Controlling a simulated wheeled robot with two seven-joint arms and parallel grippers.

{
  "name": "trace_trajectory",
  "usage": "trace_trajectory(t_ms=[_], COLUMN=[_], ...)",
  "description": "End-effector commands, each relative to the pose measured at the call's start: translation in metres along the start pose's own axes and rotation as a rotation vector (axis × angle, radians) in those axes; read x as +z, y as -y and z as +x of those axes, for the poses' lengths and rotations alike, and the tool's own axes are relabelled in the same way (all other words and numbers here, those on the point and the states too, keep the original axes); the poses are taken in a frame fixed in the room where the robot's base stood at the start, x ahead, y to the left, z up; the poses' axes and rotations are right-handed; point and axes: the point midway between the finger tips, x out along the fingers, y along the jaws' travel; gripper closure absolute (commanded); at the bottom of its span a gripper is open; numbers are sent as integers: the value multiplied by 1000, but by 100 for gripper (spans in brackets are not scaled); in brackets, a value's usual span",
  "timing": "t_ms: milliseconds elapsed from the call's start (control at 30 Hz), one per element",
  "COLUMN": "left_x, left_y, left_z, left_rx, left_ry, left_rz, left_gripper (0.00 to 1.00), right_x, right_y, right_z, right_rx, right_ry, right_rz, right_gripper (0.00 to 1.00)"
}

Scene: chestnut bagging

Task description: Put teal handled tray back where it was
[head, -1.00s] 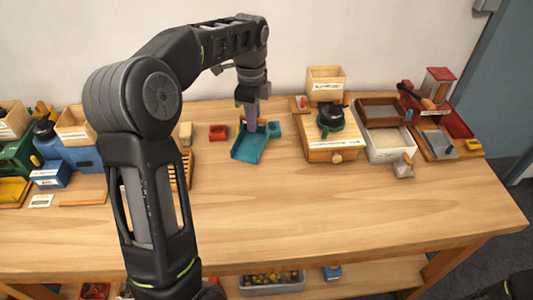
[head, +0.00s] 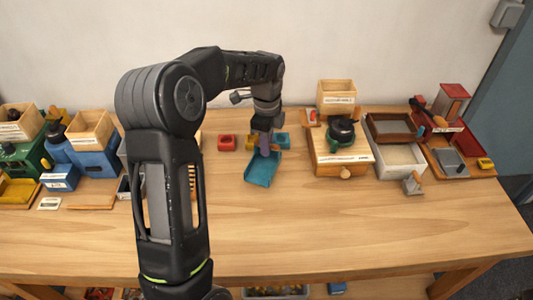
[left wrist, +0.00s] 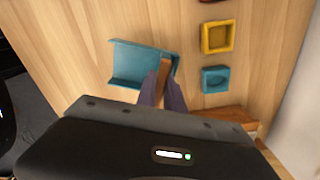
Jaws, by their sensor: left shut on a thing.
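The teal handled tray (head: 263,171) is at the middle of the table, in front of a row of small boxes. It has a flat floor, raised side walls and an open front. My left gripper (head: 265,148) reaches down to its back end. In the left wrist view, the fingers (left wrist: 163,90) are shut on its brown handle, with the teal tray (left wrist: 135,62) just beyond them. I cannot tell whether the tray touches the table. My right gripper is not in view.
Small red (head: 228,142), yellow (head: 250,140) and teal (head: 283,141) boxes stand behind the tray. A wooden drawer box (head: 340,157) with a dark green-based pot (head: 341,131) stands to the right. The table's front (head: 330,225) is clear.

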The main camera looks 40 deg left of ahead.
Motion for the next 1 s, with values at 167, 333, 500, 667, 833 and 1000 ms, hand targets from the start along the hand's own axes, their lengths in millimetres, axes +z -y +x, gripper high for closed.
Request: trace_trajectory(t_ms=[167,333,500,667,833,1000], left_x=[0,0,0,0,0,0], left_y=[0,0,0,0,0,0], left_z=[0,7,30,37,37,40], left_rx=[-2,1,2,-2,-2,-1], left_ry=[0,0,0,0,0,0], left_rz=[0,0,1,0,0,0], left_gripper=[100,100,100,100,100,84], right_x=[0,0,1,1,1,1], right_y=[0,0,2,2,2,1], right_z=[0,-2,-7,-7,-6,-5], right_rx=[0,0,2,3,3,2], right_ry=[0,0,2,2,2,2], right_rz=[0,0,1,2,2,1], right_gripper=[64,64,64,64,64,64])
